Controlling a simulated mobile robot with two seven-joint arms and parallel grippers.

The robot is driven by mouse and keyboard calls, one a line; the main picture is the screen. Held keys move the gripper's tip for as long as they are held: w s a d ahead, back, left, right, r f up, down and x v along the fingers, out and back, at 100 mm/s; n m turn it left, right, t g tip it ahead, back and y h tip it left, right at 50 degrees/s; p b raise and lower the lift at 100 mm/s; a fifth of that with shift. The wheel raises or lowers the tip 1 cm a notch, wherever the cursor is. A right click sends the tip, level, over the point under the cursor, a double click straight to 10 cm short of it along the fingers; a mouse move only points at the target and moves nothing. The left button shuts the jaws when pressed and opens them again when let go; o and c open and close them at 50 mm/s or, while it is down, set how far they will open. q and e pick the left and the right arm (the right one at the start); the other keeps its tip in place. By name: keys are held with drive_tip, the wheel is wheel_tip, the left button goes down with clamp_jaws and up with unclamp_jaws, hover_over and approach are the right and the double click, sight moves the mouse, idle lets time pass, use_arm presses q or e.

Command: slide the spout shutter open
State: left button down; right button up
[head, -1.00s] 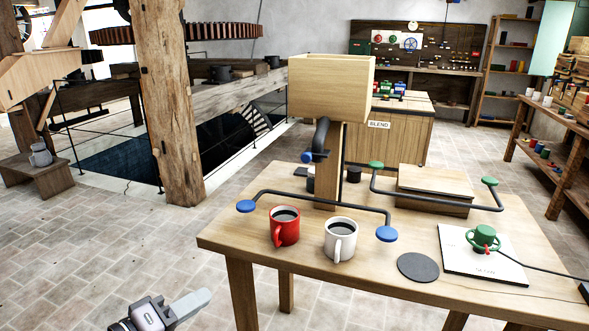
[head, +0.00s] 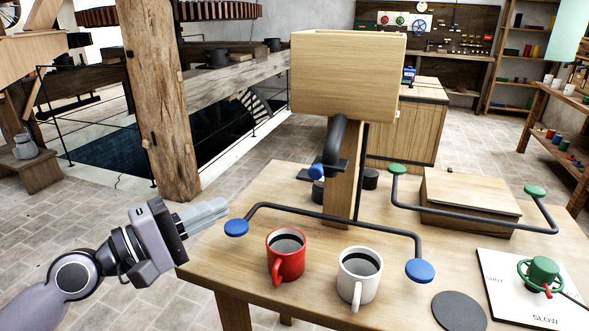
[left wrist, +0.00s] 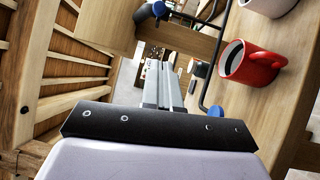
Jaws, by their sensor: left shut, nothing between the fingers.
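The black curved spout (head: 335,140) comes down beside the post under the wooden hopper box (head: 347,75). A dark flat piece, seemingly the shutter (head: 343,166), sits at its lower end with a blue knob (head: 317,171). I cannot tell how far open it is. The blue knob also shows at the top of the left wrist view (left wrist: 160,9). My left gripper (head: 222,208) is shut and empty, left of the table and apart from the spout; its fingers point right. It also shows in the left wrist view (left wrist: 162,72). My right gripper is out of view.
A black rail with blue end discs (head: 420,270) spans the table in front of the spout. A red mug (head: 286,254) and a white mug (head: 359,275) stand before it. A second rail with green discs (head: 535,191) is at right. A wooden post (head: 158,100) stands at left.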

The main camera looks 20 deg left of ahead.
sight(317, 170)
use_arm(q)
drive_tip(key=shift+w+r, duration=0.35)
drive_tip(key=shift+w, duration=0.05)
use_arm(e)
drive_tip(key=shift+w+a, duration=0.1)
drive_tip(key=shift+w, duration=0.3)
use_arm(q)
drive_tip(key=s+d+p+x, duration=0.1)
drive_tip(key=p+x, duration=0.5)
drive_tip(key=x, duration=0.6)
drive_tip(key=shift+d+r+p, duration=0.2)
drive_tip(key=shift+d+p, duration=0.15)
drive_tip(key=shift+d, duration=0.6)
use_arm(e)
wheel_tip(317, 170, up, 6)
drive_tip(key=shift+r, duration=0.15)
use_arm(q)
drive_tip(key=shift+s, duration=0.1)
